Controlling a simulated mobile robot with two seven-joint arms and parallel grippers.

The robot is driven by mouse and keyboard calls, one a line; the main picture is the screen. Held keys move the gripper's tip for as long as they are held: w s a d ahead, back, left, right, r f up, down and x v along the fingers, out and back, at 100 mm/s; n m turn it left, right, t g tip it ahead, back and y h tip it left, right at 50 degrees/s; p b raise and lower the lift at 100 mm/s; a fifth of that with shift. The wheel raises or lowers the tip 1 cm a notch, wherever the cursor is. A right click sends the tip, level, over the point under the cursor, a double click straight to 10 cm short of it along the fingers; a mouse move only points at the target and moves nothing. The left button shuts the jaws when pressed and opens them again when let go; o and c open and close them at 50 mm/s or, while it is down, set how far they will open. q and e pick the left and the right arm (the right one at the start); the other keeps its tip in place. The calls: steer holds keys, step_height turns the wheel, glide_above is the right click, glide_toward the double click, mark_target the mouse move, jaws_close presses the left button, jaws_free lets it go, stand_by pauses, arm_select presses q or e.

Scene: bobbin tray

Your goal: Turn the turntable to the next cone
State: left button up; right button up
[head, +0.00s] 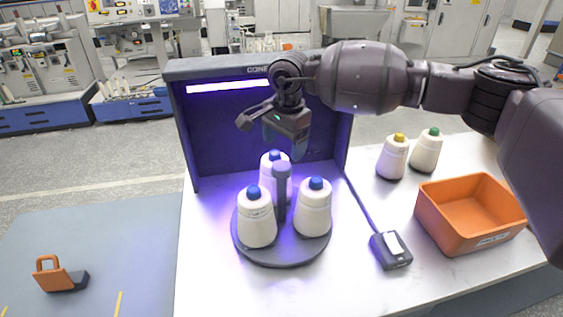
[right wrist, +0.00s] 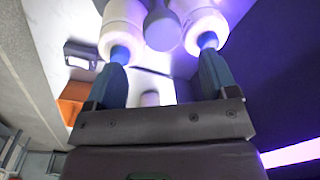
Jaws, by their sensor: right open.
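The dark round turntable (head: 283,256) stands on the white table in front of the inspection booth. It bears three white cones with blue tops: front left (head: 256,218), front right (head: 313,208) and back (head: 268,172). A grey upright post (head: 282,190) rises at its middle; it also shows in the right wrist view (right wrist: 162,30). My right gripper (head: 286,145) is open and empty, above and behind the post, near the back cone. In the right wrist view, the spread blue fingers (right wrist: 162,75) overlap two cone tops; contact cannot be told. My left gripper is not in view.
The dark booth (head: 225,135) walls the back and sides. At right are a small control box (head: 391,250) with a cable, an orange bin (head: 470,213), a yellow-topped cone (head: 392,158) and a green-topped cone (head: 426,151). An orange padlock-like object (head: 58,277) lies at far left.

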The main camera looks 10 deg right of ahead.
mark_target(282, 165)
steer(key=f, duration=0.4)
steer(key=f+p, duration=0.1)
steer(key=f, duration=0.2)
steer(key=shift+w+a, duration=0.15)
steer(key=shift+w, duration=0.25)
steer(key=c, duration=1.3)
steer(key=shift+b, duration=0.35)
